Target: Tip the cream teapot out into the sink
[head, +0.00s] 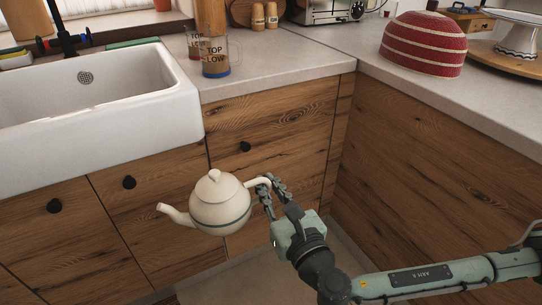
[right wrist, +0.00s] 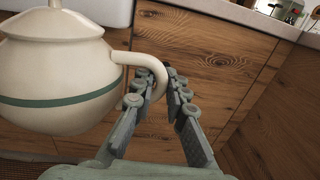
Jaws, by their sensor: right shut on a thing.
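The cream teapot (head: 219,208) has a green band, a lid on top and a spout pointing left. It hangs in the air in front of the wooden drawers, roughly upright. My right gripper (head: 270,190) is shut on its handle at the teapot's right. In the right wrist view the teapot (right wrist: 60,75) fills the left side, with its handle between the fingers of my right gripper (right wrist: 160,98). The white sink (head: 150,100) is at the upper left, above and behind the teapot; its basin looks empty. My left gripper is not in view.
Two jars marked "TOP LOW" (head: 216,58) stand on the counter just right of the sink. A red striped dome (head: 424,45) sits on the right counter. A black tap (head: 62,28) stands behind the sink. Wooden drawer fronts (head: 285,130) with black knobs lie behind the teapot.

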